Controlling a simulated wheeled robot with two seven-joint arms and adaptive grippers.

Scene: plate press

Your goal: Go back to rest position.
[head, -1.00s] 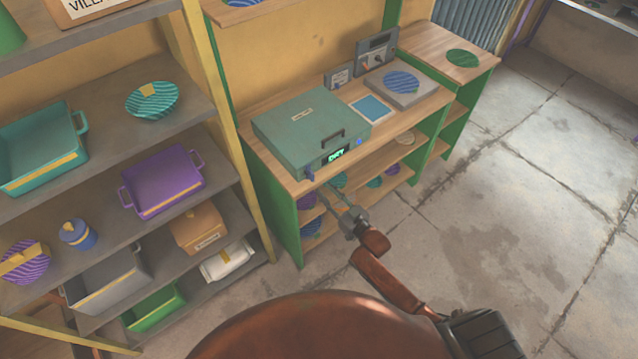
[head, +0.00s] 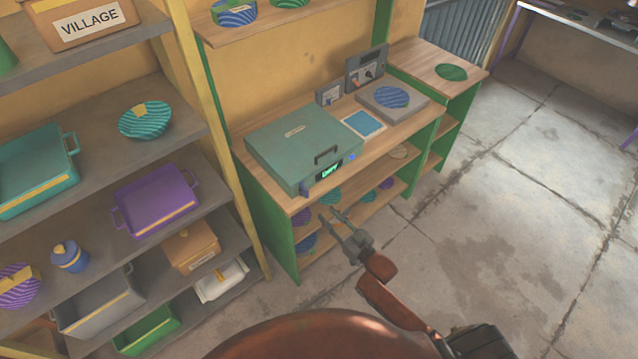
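My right gripper (head: 332,218) reaches in from the lower right, in front of the wooden bench. Its two fingers are spread apart and nothing shows between them. The closed green plate press (head: 290,137) sits on the bench top (head: 282,203), with a dark handle and a lit green display on its front. The gripper is in front of and below the press, apart from it. My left gripper is not in view.
A grey shelf unit (head: 190,142) on the left holds a teal tray (head: 35,165), a purple tray (head: 158,200) and other containers. A grey device with a blue striped disc (head: 391,97) stands on the bench. The concrete floor (head: 500,220) at the right is clear.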

